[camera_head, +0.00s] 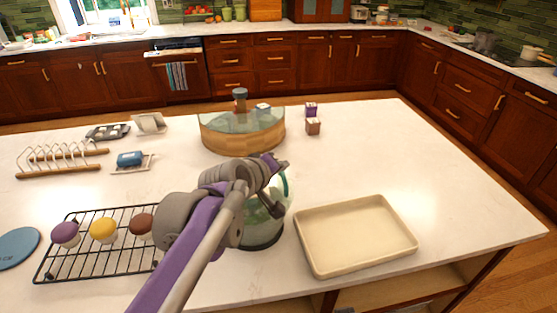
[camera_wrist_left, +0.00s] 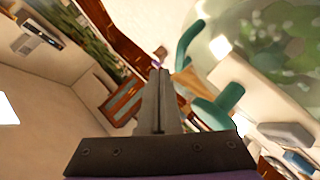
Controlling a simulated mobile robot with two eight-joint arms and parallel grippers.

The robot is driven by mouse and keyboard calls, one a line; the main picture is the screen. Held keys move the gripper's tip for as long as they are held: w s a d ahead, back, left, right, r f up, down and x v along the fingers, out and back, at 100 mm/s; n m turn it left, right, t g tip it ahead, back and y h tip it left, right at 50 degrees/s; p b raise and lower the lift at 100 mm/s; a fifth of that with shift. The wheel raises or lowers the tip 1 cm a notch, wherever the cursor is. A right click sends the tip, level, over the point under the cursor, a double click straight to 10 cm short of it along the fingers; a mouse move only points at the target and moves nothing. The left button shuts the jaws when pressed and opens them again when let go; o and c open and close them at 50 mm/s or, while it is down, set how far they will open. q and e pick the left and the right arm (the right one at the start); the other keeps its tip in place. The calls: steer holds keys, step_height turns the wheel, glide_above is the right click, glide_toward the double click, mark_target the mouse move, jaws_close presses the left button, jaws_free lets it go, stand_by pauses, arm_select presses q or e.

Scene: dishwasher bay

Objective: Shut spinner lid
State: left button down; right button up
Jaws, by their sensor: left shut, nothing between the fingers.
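The salad spinner (camera_head: 262,236) stands near the front edge of the island, a clear bowl with a dark base and green contents. My left arm hides much of it. A teal part of its lid (camera_head: 285,183) shows above the bowl and to the right of my wrist; how far the lid is raised is hard to tell. My left gripper (camera_head: 277,209) is at the spinner, shut and empty. In the left wrist view teal parts (camera_wrist_left: 222,103) and a clear, blurred surface with green behind it are right of the shut fingers (camera_wrist_left: 160,75). My right gripper is not in view.
A cream tray (camera_head: 355,236) lies just right of the spinner. A black cooling rack (camera_head: 100,262) with cupcakes is to the left. A round wooden-based display with clear sides (camera_head: 243,138) stands behind. Free counter lies at the right and back right.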

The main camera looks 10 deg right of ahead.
arm_select(q)
steer(key=shift+d+f, duration=0.25)
steer(key=shift+f, duration=0.55)
steer(key=shift+r, duration=0.1)
